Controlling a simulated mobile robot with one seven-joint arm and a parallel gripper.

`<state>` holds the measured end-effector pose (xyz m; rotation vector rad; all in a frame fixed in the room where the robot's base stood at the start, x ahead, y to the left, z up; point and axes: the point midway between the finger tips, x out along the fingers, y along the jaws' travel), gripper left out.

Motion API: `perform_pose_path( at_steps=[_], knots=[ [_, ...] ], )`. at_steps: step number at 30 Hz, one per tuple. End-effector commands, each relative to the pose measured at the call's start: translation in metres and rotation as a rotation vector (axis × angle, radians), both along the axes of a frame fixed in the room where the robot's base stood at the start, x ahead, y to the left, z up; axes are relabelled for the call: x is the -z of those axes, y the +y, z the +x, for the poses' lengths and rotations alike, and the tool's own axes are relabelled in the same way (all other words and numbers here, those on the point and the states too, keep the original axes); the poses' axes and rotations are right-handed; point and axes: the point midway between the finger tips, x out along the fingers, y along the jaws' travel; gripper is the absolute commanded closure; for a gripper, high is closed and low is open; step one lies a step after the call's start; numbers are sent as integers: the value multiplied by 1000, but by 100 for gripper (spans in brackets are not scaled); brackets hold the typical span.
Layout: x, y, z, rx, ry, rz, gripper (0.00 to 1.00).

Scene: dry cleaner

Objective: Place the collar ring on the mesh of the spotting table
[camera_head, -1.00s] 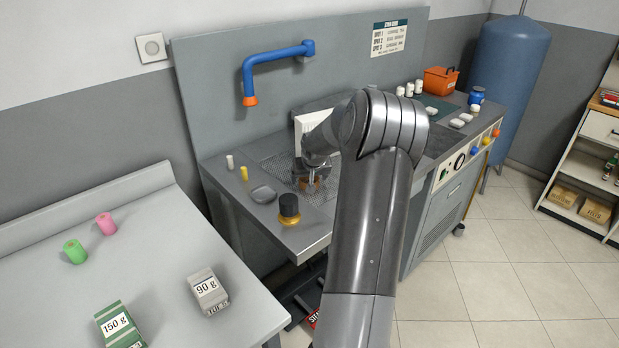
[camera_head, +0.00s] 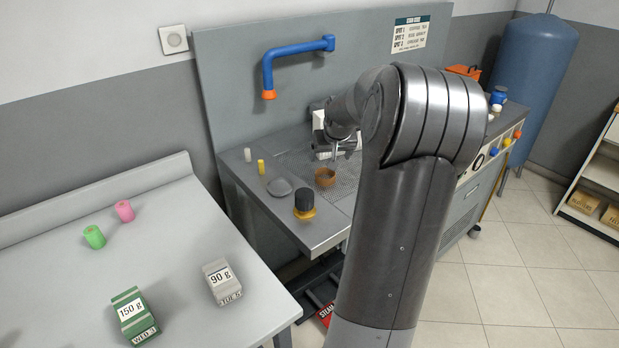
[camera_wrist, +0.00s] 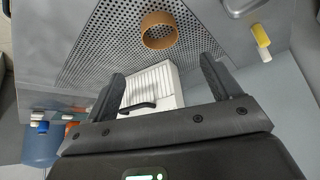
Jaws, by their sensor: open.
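The collar ring (camera_head: 325,177) is a short brown-orange band. It rests on the perforated mesh (camera_head: 345,190) of the spotting table (camera_head: 330,235), near the mesh's left side in the head view. In the wrist view the ring (camera_wrist: 159,31) sits on the mesh (camera_wrist: 110,45), beyond my fingertips and apart from them. My gripper (camera_wrist: 160,85) is open, with nothing between its two dark fingers. In the head view my gripper (camera_head: 338,145) is above and behind the ring, partly hidden by my arm.
A white louvred box (camera_wrist: 152,88) stands at the mesh behind my fingers. A dark-capped amber jar (camera_head: 304,206), a grey dish (camera_head: 279,187) and small white and yellow cylinders (camera_head: 261,167) stand left of the mesh. The blue pipe (camera_head: 300,55) overhangs the back.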

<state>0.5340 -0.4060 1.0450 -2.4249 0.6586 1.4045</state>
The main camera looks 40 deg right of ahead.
Motion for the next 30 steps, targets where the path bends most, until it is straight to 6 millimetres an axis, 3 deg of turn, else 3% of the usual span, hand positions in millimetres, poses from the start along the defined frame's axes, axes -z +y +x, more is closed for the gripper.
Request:
perform_pose_path(
  at_steps=[5,8,14,21,30],
  knots=[
    [-6,14,2,-15,8,-8,18],
    [-17,47,3,-52,30,-27,18],
    [-49,145,-11,-146,84,-79,18],
    [-80,250,-59,-247,106,-117,18],
    [-95,347,-148,-371,76,-100,18]
  ],
)
